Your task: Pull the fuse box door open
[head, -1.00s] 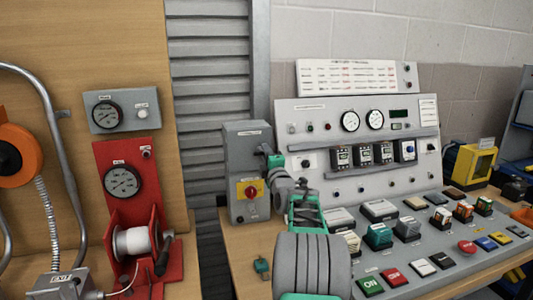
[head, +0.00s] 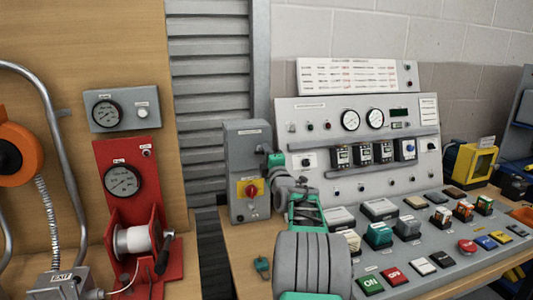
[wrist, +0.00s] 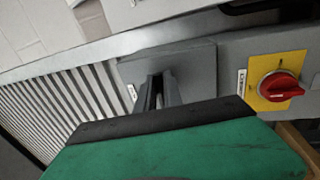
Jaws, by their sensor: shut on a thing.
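The fuse box (head: 240,150) is a grey box at the left end of the bench, with a red rotary knob (head: 251,190) on a yellow plate. The knob also shows at the right of the wrist view (wrist: 280,86). My gripper (head: 267,150) is at the upper right of the box's front. In the wrist view its two dark fingers (wrist: 161,82) are close together against the grey front, shut on the door's handle, which they mostly hide. No gap shows at the door's edge.
A sloped control panel (head: 360,155) with gauges, switches and coloured buttons stands right of my arm. A red stand with a spool (head: 135,240) is at left. A small green item (head: 261,266) lies on the bench's front left.

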